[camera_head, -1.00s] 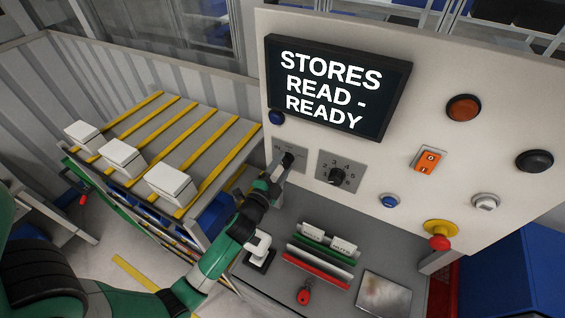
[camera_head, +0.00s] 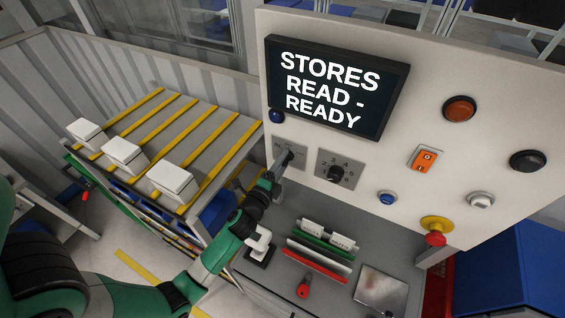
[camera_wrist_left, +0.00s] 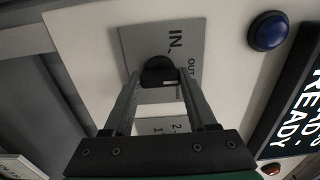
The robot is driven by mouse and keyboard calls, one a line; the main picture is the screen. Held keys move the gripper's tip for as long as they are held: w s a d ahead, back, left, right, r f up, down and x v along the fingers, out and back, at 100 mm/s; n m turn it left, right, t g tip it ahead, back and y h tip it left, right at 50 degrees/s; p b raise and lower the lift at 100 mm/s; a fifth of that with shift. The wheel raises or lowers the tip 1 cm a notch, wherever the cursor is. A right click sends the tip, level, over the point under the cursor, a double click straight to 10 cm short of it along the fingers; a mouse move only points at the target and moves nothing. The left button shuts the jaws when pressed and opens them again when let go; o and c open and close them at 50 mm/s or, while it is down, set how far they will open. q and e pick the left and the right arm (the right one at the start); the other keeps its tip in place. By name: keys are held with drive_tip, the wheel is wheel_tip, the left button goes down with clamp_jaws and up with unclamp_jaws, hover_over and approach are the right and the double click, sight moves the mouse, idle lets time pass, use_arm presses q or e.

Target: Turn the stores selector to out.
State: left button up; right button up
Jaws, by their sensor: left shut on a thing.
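The stores selector is a dark knob (camera_wrist_left: 158,70) on a grey plate (camera_wrist_left: 136,40) marked IN and OUT, seen in the left wrist view. A short white mark shows at the knob's lower right; I cannot tell which label it points to. In the head view the selector's plate (camera_head: 278,149) is on the panel below the screen, its knob largely hidden by my gripper. My left gripper (camera_head: 287,161) is shut on the knob, one finger on each side, as the left wrist view (camera_wrist_left: 160,85) shows. The screen (camera_head: 335,88) reads STORES READ - READY. My right gripper is out of view.
A numbered rotary selector (camera_head: 337,172) sits close to the right. A blue button (camera_head: 277,116) is above. A rack (camera_head: 190,140) with white boxes stands left.

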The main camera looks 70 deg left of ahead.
use_arm(q)
drive_tip(key=o, duration=1.4)
drive_tip(key=shift+c, duration=0.2)
drive_tip(key=shift+s, duration=0.1)
drive_tip(key=b+v, duration=0.2)
drive_tip(key=v, duration=0.9)
drive_tip(key=shift+s+d+b, duration=0.15)
drive_tip(key=shift+d+b, duration=0.1)
drive_tip(key=shift+b, duration=0.1)
